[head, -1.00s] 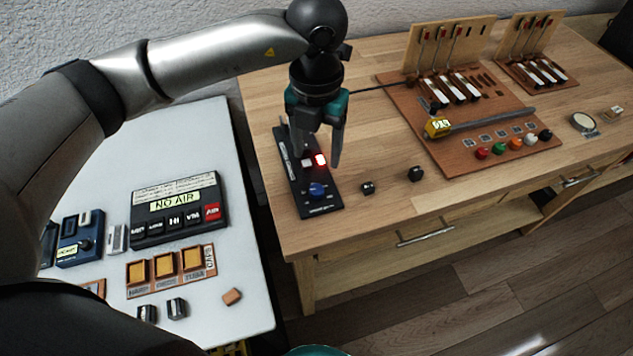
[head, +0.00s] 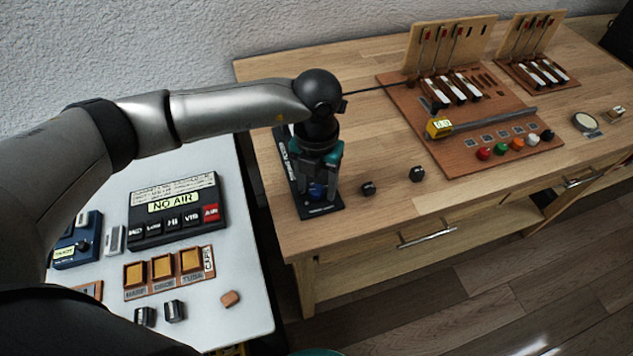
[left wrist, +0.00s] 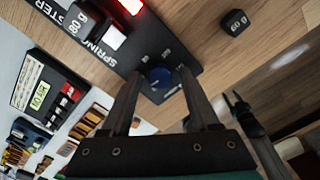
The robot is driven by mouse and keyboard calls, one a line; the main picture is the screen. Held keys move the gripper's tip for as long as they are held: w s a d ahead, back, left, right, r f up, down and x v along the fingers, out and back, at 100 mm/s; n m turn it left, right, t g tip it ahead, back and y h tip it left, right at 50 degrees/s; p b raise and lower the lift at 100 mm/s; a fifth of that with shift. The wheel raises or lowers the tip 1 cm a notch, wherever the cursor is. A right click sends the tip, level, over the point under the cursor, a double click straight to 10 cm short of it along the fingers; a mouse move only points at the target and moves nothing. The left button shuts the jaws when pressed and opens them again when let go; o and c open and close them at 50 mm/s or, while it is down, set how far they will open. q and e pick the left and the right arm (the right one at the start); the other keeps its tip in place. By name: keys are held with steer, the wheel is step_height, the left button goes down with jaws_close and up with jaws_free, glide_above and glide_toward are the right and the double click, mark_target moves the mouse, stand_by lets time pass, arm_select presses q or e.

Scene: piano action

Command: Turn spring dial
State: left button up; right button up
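The spring dial (head: 317,190) is a small round blue knob near the front end of a black panel (head: 321,211). In the left wrist view the dial (left wrist: 160,77) shows whole, with small pale marks around it. My left gripper (head: 317,182) points down over the panel, one finger on each side of the dial. The fingers (left wrist: 160,80) are apart; I cannot tell whether they touch the knob. The panel's lettering (left wrist: 90,45) reads partly "SPRING". A red light (left wrist: 131,5) and a white square (left wrist: 110,38) are lit on it.
Two small black blocks (head: 368,188) (head: 417,174) stand right of the panel. A brown board (head: 460,150) with levers and coloured knobs is farther right. A white table (head: 235,270) with a "NO AIR" box (head: 175,207) is at left. The wood between panel and blocks is clear.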

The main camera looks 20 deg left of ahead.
mark_target(317, 189)
arm_select(q)
jaws_close()
stand_by(0.4)
steer(key=shift+m+b, duration=0.5)
steer(key=shift+m, duration=0.8)
steer(key=shift+o, duration=0.8)
jaws_free()
steer(key=shift+r, duration=0.1)
step_height(317, 189, up, 15)
steer(key=p, duration=0.1)
